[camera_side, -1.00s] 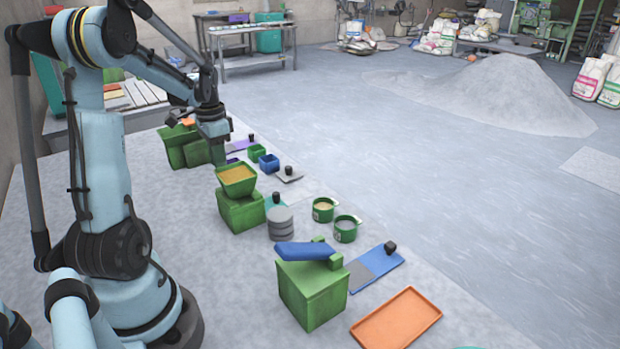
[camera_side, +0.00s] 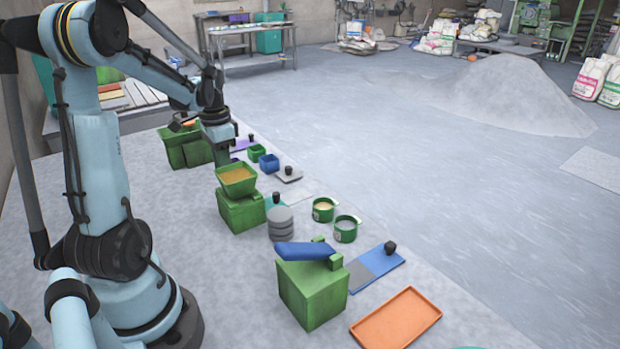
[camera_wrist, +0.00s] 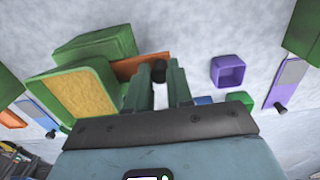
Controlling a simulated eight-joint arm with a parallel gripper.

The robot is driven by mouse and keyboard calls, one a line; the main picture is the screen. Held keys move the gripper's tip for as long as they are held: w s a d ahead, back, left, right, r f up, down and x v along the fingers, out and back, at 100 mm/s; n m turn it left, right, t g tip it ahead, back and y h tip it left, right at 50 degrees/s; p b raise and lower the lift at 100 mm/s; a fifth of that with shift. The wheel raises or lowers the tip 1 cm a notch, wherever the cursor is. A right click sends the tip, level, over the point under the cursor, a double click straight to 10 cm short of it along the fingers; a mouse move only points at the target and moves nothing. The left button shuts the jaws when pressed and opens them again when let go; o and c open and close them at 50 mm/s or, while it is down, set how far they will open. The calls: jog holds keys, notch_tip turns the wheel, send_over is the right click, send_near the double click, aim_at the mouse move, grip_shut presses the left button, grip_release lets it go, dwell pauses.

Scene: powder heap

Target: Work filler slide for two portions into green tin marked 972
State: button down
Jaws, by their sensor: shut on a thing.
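In the wrist view, my gripper (camera_wrist: 158,88) is shut on a black knob (camera_wrist: 158,68) at the end of an orange slide (camera_wrist: 128,67). The slide runs beside a green hopper (camera_wrist: 62,112) of yellow filler and a green block (camera_wrist: 98,46). In the side view, my gripper (camera_side: 222,156) is just beyond this hopper (camera_side: 237,188), which sits on its green block (camera_side: 240,213); the slide is hidden there. No number is readable.
A blue tin (camera_side: 269,163) stands by the far green tin; a purple tin (camera_wrist: 228,72) is right of my gripper. Another green block (camera_side: 178,152) is far left, a blue-topped one (camera_side: 312,293) nearer. Open floor lies right.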

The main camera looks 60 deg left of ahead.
dwell(0.3)
jog(key=shift+a, duration=1.8)
dwell(0.3)
jog(key=shift+d, duration=1.85)
jog(key=c, duration=1.1)
grip_release()
